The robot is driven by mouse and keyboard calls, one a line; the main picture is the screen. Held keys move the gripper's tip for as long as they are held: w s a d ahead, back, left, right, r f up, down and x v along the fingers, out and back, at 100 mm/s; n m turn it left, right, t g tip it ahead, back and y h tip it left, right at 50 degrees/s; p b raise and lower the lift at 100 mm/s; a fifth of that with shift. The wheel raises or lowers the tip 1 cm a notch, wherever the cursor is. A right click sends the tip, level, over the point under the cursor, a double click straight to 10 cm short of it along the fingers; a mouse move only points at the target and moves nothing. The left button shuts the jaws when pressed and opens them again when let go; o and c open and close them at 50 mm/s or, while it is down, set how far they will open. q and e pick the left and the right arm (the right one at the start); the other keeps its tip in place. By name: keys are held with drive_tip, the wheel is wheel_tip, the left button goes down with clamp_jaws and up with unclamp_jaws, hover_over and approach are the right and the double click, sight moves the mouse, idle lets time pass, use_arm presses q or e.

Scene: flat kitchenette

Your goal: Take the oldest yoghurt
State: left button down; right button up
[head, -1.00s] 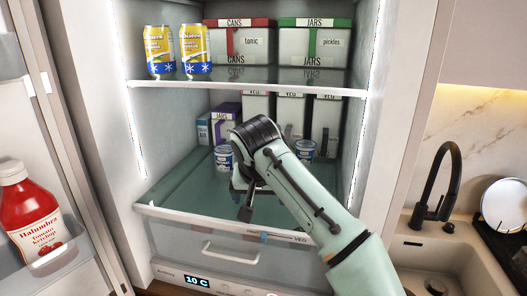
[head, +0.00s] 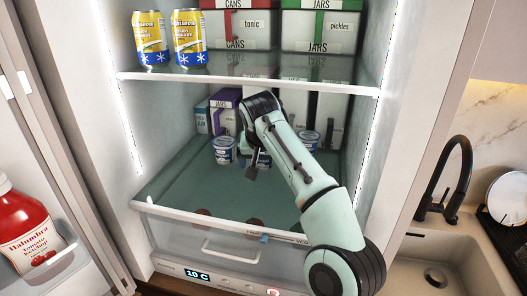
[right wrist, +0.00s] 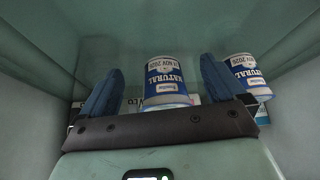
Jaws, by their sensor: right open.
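Yoghurt pots with white and blue labels stand on the fridge's lower glass shelf (head: 185,190). In the head view one pot (head: 223,150) is left of my right gripper (head: 257,163) and another (head: 308,140) is to its right. A third pot (head: 264,160) is mostly hidden behind the gripper. In the right wrist view my open right gripper (right wrist: 161,70) has a pot (right wrist: 166,84) between its blue fingers, with gaps on both sides. A second pot (right wrist: 247,76) is just outside the right finger. Their labels are upside down and read NATURAL and NOV 2026; the days are unclear. My left gripper is not seen.
Cartons (head: 225,110) stand behind the pots. The upper shelf (head: 250,82) holds two yellow cans (head: 168,38) and boxes marked CANS and JARS. Fridge walls are close on both sides. A ketchup bottle (head: 25,225) is in the door. The shelf front is clear.

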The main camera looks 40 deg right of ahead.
drive_tip(key=w+d+p, duration=0.2)
drive_tip(key=w+d, duration=0.1)
drive_tip(key=shift+w+r, duration=0.15)
drive_tip(key=shift+r, duration=0.2)
drive_tip(key=shift+w+d+f, duration=0.15)
drive_tip(key=shift+w+f, duration=0.55)
drive_tip(key=shift+f, duration=0.25)
drive_tip(key=shift+s+r, duration=0.15)
drive_tip(key=shift+s, duration=0.6)
drive_tip(key=shift+c, duration=1.2)
drive_tip(key=shift+w, duration=0.1)
drive_tip(key=c, duration=0.6)
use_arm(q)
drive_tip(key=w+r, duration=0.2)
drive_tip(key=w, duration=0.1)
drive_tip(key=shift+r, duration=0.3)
use_arm(e)
drive_tip(key=shift+w, duration=0.25)
drive_tip(key=shift+c, duration=1.2)
drive_tip(key=shift+s, duration=0.15)
